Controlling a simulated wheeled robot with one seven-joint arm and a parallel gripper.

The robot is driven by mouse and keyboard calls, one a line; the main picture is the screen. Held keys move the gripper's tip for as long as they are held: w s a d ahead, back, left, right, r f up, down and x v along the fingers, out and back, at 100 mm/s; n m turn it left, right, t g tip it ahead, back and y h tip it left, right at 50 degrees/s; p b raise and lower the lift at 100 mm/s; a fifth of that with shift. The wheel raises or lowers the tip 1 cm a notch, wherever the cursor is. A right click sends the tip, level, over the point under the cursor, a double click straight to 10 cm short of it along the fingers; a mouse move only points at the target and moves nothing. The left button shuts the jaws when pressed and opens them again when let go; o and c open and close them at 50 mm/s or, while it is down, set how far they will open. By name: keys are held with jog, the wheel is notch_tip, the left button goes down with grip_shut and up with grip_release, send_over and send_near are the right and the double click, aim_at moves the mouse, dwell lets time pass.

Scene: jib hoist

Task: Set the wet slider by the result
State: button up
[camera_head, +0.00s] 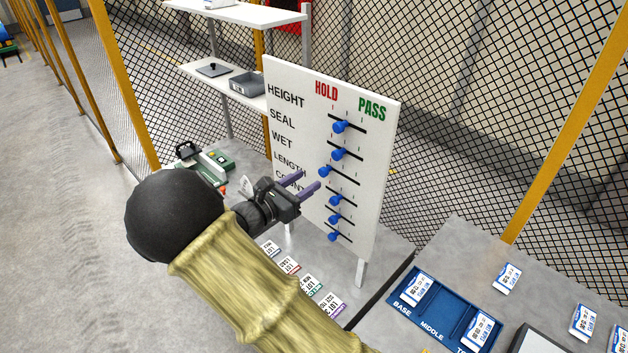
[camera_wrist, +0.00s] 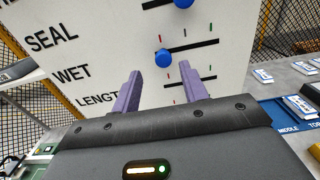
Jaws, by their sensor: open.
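A white board (camera_head: 300,75) stands upright with rows of blue slider knobs, HOLD in red at left and PASS in green at right. The wet slider knob (camera_head: 324,171) sits at the left, HOLD end of its slot. In the wrist view the wet knob (camera_wrist: 163,58) shows ahead, just beyond the fingertips. My gripper (camera_head: 310,182) is open and empty in front of the board, its purple fingers pointing at it. In the wrist view the gripper's fingers (camera_wrist: 162,78) stand either side of the wet knob's line, apart from it.
The seal knob (camera_head: 338,153) is close above and the length knob (camera_head: 335,200) close below. Several printed cards lie below the board. A blue tray (camera_head: 436,318) with cards is at right. A green device (camera_head: 215,160) stands behind my arm, near a shelf (camera_head: 196,75).

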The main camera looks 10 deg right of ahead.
jog(key=b+v, duration=0.3)
jog(key=v, duration=0.9)
jog(key=s+d+f+m+g+y, duration=0.2)
jog(key=s+d+f+m+y, duration=0.1)
jog(key=m, duration=0.5)
jog(key=s+d+f+m+g+y+b, duration=0.1)
jog(key=s+d+f+m+g+y, duration=0.1)
jog(key=s+d+f+m+y, duration=0.2)
jog(key=s+d+f+m+g+y+b, duration=0.1)
jog(key=s+d+f+m+y, duration=0.3)
jog(key=s+m+y, duration=0.4)
jog(key=d+m+g, duration=0.1)
jog(key=m, duration=0.3)
jog(key=shift+s+d+g, duration=0.25)
jog(key=shift+d+g, duration=0.05)
jog(key=shift+d, duration=0.1)
dwell(0.8)
